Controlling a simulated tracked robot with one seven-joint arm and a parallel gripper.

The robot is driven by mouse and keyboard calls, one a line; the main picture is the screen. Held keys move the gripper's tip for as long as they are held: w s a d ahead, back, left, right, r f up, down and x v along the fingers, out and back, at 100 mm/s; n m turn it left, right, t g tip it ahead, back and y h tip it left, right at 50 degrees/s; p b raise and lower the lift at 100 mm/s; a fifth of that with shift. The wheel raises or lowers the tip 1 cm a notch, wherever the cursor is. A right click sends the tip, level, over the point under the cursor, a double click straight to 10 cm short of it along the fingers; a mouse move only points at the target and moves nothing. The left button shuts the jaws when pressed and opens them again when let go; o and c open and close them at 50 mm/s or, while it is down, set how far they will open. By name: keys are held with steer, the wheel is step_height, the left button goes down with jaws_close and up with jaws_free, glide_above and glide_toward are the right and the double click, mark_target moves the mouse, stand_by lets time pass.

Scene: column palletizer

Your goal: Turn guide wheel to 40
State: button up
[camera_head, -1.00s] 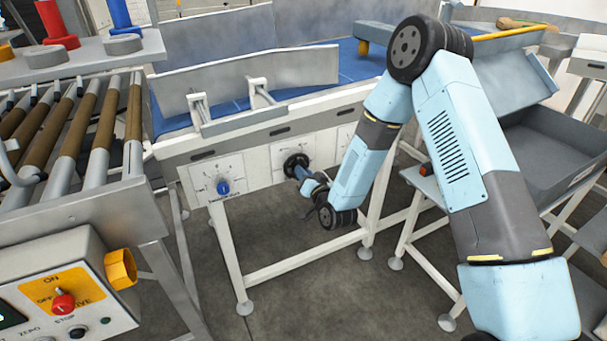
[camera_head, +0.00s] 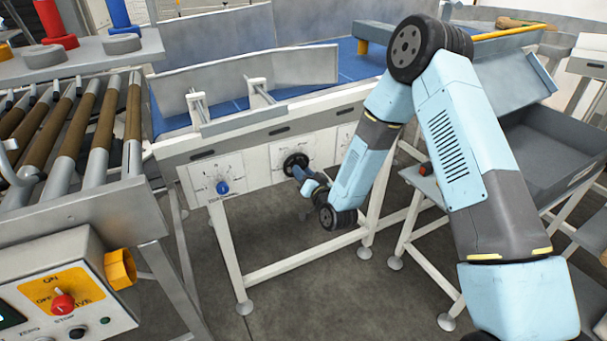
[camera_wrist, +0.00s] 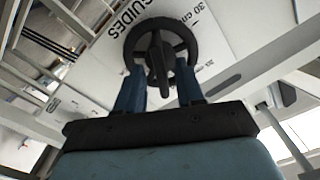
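The guide wheel (camera_wrist: 134,41) is a black round handwheel with a thick bar across its middle, on a white panel lettered "GUIDES" with "30 cm" marked. In the head view the guide wheel (camera_head: 295,159) sits on the front of the conveyor frame, partly covered by my gripper. My gripper (camera_wrist: 160,72) has its two blue fingers apart at the near rim of the wheel. The bar lies between them with gaps on both sides. Whether the fingertips touch the rim is unclear. The wheel's pointer reading is not legible.
A blue knob (camera_head: 222,187) is on a dial plate left of the wheel. A guide rail (camera_head: 250,85) runs above along the blue belt. A control box (camera_head: 60,290) with a red switch stands front left. A grey bin (camera_head: 545,150) is at right.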

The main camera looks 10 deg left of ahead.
steer(key=v, duration=1.3)
steer(key=shift+s, duration=0.2)
steer(key=shift+d, duration=0.15)
steer(key=w+d+r+n+g+h, duration=0.15)
steer(key=d+r+h, duration=0.25)
steer(key=d+r, duration=0.55)
steer(key=w+d+r+g+h, duration=0.2)
steer(key=w+d+r+h, duration=0.15)
steer(key=d+r, duration=0.6)
steer(key=s+d+r+m+g+h, duration=0.1)
steer(key=s+d+r, duration=0.3)
steer(key=s, duration=0.5)
steer(key=s+d+r+m+g+h, duration=0.1)
steer(key=s+d+r, duration=0.3)
steer(key=s, duration=0.5)
steer(key=s+d+r+m+g+h, duration=0.1)
steer(key=s+d+r+g+h, duration=0.1)
steer(key=s+r, duration=0.5)
steer(key=shift+s+d+g, duration=0.45)
steer(key=shift+s+d, duration=0.45)
steer(key=shift+d, duration=0.3)
